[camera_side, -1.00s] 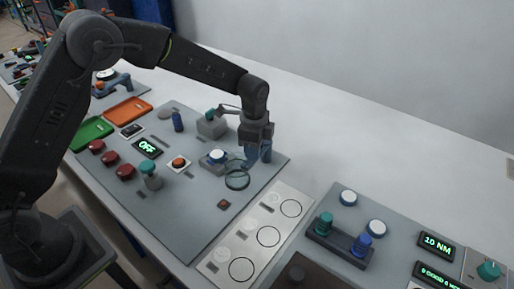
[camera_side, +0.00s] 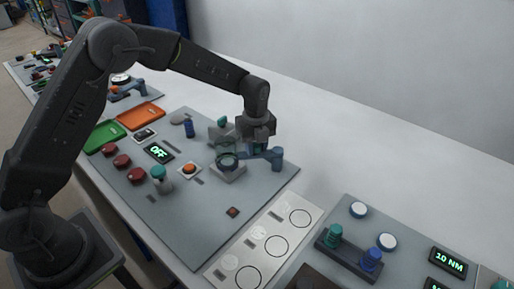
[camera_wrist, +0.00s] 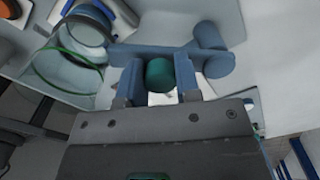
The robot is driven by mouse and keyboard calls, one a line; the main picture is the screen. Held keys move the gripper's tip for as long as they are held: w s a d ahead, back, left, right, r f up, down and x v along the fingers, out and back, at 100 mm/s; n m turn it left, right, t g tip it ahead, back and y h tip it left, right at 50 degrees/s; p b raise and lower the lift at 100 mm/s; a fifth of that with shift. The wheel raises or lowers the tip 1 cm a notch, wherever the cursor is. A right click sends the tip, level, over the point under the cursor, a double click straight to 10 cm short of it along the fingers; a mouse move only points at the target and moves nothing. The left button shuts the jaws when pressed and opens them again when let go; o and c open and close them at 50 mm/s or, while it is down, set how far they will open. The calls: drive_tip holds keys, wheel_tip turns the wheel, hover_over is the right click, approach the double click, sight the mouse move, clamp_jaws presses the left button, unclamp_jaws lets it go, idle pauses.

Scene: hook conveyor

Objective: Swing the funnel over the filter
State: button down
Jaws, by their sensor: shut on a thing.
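The funnel (camera_side: 228,161), a see-through cone with a dark lower ring and a thin greenish upper rim, is on a blue swing arm (camera_side: 262,155) pivoting on a blue post (camera_side: 278,160). In the side view its ring lies over the filter's grey block (camera_side: 230,174). In the wrist view the dark lower ring (camera_wrist: 110,23) surrounds a pale round part that looks like the filter (camera_wrist: 86,28). The green upper rim (camera_wrist: 68,91) shows nearer. My gripper (camera_side: 257,147) is shut on the green knob (camera_wrist: 160,75) on the arm. The side view hides most of the filter.
A grey block with a teal knob (camera_side: 222,122) stands just behind. An orange button (camera_side: 190,170), a teal-topped post (camera_side: 159,174) and a display reading OFF (camera_side: 158,152) are to the left. A metal plate with circles (camera_side: 265,245) lies in front right.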

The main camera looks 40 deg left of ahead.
drive_tip(key=shift+w+a+m, duration=0.15)
drive_tip(key=shift+m, duration=0.25)
idle(0.3)
drive_tip(key=c, duration=0.8)
unclamp_jaws()
wheel_tip(320, 180, up, 14)
drive_tip(key=shift+f, duration=0.1)
